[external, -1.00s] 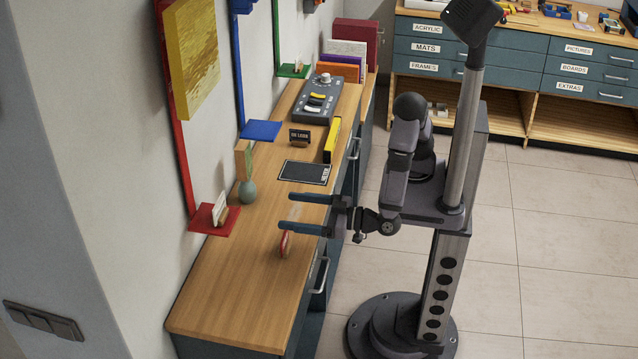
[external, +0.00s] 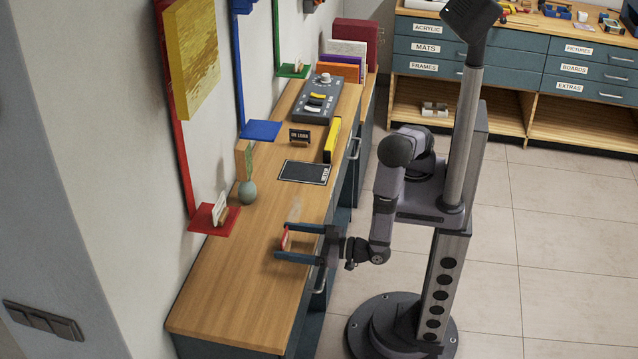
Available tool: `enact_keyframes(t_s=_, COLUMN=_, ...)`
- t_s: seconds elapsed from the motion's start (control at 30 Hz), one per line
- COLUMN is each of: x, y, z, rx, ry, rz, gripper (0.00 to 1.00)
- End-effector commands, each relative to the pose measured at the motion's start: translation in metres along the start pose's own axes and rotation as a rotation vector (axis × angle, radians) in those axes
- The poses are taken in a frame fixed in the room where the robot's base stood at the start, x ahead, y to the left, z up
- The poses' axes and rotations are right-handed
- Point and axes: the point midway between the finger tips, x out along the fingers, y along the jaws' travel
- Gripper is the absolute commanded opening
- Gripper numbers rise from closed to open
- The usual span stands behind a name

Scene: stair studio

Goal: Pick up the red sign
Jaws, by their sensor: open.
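The small red sign (external: 285,239), with some white on its face, stands upright on the wooden desk near the front edge. My gripper (external: 282,240) reaches in over the desk from the right. It is open, with one long finger on the far side of the sign and one on the near side. The sign shows between the fingers, close to the tips.
A black mat (external: 304,171), a yellow block (external: 332,141) and a control box (external: 314,101) lie farther back on the desk (external: 228,296). A green vase (external: 248,192) stands near the wall. A red wall shelf (external: 204,221) holds a white card. The desk's near end is clear.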

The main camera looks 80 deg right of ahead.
Motion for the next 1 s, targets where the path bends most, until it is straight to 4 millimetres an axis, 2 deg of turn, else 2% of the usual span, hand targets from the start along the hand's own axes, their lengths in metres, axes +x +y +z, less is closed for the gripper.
enact_keyframes(t_s=0.27, x=0.010, y=0.001, z=-0.002, rx=-0.001, ry=-0.001, rz=0.001, gripper=0.84)
enact_keyframes(t_s=0.63, x=0.052, y=0.003, z=-0.004, rx=-0.001, ry=-0.001, rz=0.003, gripper=0.84)
enact_keyframes(t_s=0.97, x=0.058, y=0.002, z=-0.003, rx=-0.001, ry=-0.001, rz=0.000, gripper=0.84)
enact_keyframes(t_s=1.0, x=0.057, y=0.002, z=-0.003, rx=-0.001, ry=-0.001, rz=0.000, gripper=0.80)
